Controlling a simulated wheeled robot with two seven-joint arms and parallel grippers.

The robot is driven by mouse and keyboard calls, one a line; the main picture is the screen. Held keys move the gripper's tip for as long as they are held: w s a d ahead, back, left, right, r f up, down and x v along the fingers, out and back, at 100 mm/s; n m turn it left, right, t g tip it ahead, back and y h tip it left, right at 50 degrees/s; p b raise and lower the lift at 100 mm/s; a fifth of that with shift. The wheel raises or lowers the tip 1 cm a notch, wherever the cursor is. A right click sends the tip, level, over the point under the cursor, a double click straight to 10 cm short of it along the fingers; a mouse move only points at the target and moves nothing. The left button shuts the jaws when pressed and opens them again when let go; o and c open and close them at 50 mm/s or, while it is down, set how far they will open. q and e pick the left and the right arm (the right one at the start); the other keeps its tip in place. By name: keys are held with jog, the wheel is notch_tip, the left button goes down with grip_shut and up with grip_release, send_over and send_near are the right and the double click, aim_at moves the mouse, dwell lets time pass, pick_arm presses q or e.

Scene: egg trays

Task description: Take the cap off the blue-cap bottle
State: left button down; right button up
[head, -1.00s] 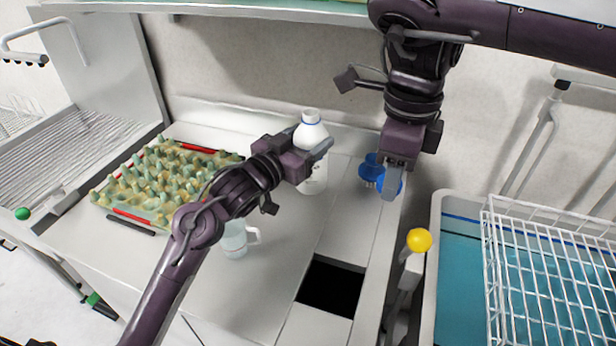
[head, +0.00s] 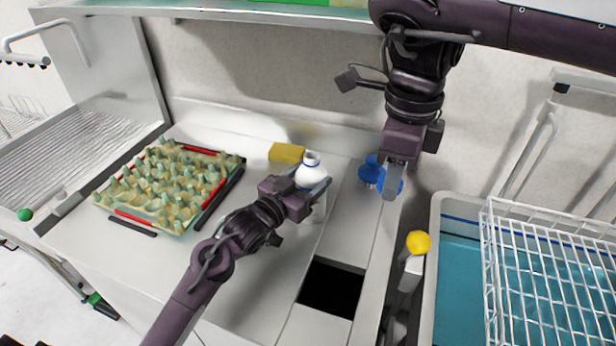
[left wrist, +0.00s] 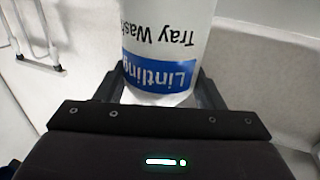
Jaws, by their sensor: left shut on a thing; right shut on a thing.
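The white bottle (head: 311,178) stands upright in the head view, with an open neck and a blue ring below its mouth. My left gripper (head: 316,192) is shut around its body. The left wrist view shows the bottle's white and blue label (left wrist: 160,62) between the fingers, upside down. My right gripper (head: 392,188) points down at the counter's right edge, shut on a blue cap (head: 401,185), which the fingers partly hide. Whether the bottle's base touches the counter cannot be told.
A blue object (head: 370,171) is beside the right gripper. A yellow sponge (head: 287,153) lies behind the bottle. A spiky egg tray (head: 165,187) is at left. A dark square opening (head: 331,288) lies in front. A wire basket (head: 550,270) and blue basin are at right.

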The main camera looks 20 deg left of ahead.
pick_arm(q)
jog(key=shift+c, duration=1.8)
grip_release()
jog(key=shift+f, duration=0.1)
